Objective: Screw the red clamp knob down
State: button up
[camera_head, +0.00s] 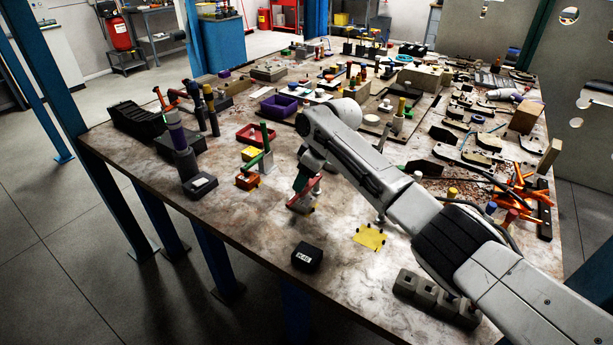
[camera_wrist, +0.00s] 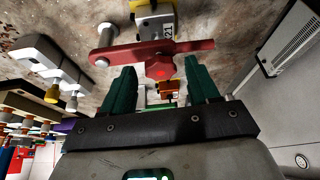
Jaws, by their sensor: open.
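In the wrist view, the red clamp knob (camera_wrist: 160,68) shows between the tips of my gripper (camera_wrist: 159,64), with a visible gap to each finger. Beside the knob, a red clamp bar (camera_wrist: 188,47) runs across the picture, and a grey post (camera_wrist: 104,38) stands at its left end. My gripper's teal fingers are open, with nothing held. In the head view, my gripper (camera_head: 303,179) is at the red clamp (camera_head: 304,197) near the table's front left. My arm and the clamp bar hide the knob there.
An orange block with a green clamp (camera_head: 249,180) stands just left of the red clamp. A black box (camera_head: 307,257) and a yellow sheet (camera_head: 370,238) lie nearer the front edge. The tabletop between them is bare. Many tools and fixtures crowd the table's far side.

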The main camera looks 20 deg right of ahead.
jog(key=shift+c, duration=0.4)
jog(key=c, duration=0.8)
jog(key=shift+s+a+r+m+h+p, duration=0.1)
jog(key=shift+a+r+m+h+p, duration=0.2)
jog(key=shift+m+p, duration=0.8)
jog(key=shift+d+f+m+t+h+p, duration=0.15)
jog(key=shift+m+h+p, duration=0.1)
jog(key=shift+m+p, duration=0.25)
jog(key=shift+a+f+m+t+h+p, duration=0.15)
jog(key=shift+m+h+p, duration=0.15)
jog(key=shift+m, duration=0.3)
jog(key=shift+d, duration=0.1)
jog(key=o, duration=0.9)
jog(key=shift+r, duration=0.1)
jog(key=v, duration=1)
jog(key=shift+s+r+b, duration=0.15)
jog(key=shift+r+b, duration=0.15)
jog(key=shift+b, duration=0.05)
